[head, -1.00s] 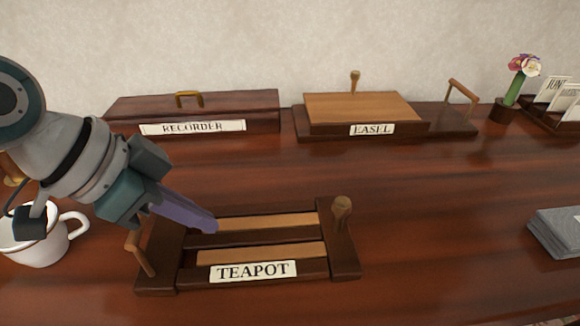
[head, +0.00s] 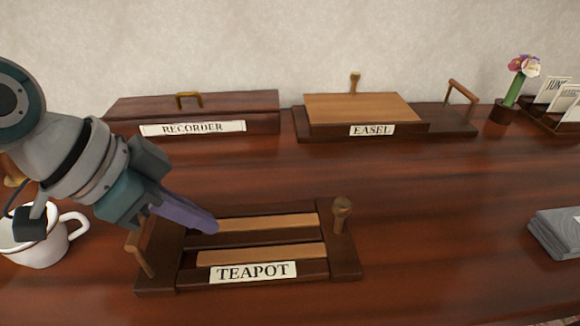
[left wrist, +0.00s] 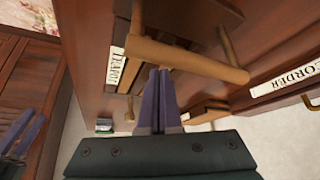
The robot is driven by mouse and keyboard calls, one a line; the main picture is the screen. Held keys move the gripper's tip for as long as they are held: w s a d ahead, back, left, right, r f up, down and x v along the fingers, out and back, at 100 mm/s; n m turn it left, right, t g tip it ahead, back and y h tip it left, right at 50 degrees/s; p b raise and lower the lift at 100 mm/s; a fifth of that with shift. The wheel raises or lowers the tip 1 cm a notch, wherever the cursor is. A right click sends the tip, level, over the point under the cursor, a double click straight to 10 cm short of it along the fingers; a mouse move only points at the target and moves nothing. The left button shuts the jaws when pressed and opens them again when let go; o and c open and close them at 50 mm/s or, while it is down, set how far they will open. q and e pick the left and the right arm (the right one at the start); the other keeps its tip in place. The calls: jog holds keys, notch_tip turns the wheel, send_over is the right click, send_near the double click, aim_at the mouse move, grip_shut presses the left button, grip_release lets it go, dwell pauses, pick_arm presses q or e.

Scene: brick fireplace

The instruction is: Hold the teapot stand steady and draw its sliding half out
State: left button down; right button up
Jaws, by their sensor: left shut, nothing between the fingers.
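The teapot stand (head: 305,270) is a dark wooden frame with pale slats and a "TEAPOT" label, flat on the table. It has a round knob (head: 341,210) at its right end and a wooden bar handle (head: 140,255) at its left end. My left gripper (head: 212,227) is shut and empty, its fingers reaching over the stand's left part and hiding some of it. In the left wrist view the bar handle (left wrist: 185,58) lies across the tips of the left fingers (left wrist: 160,75); contact is unclear.
A white mug (head: 40,245) stands left of the stand, under my left arm. The recorder box (head: 240,108) and the easel stand (head: 450,120) are at the back by the wall. A flower holder (head: 505,110) and grey cloth (head: 555,235) are at right. Table between is clear.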

pick_arm(q)
jog(key=shift+f+b, duration=0.7)
jog(key=shift+f, duration=0.35)
pick_arm(e)
jog(key=shift+f, duration=0.75)
pick_arm(q)
jog(key=shift+a+f, duration=0.1)
jog(key=shift+f, duration=0.05)
dwell(0.6)
pick_arm(e)
jog(key=shift+o, duration=0.2)
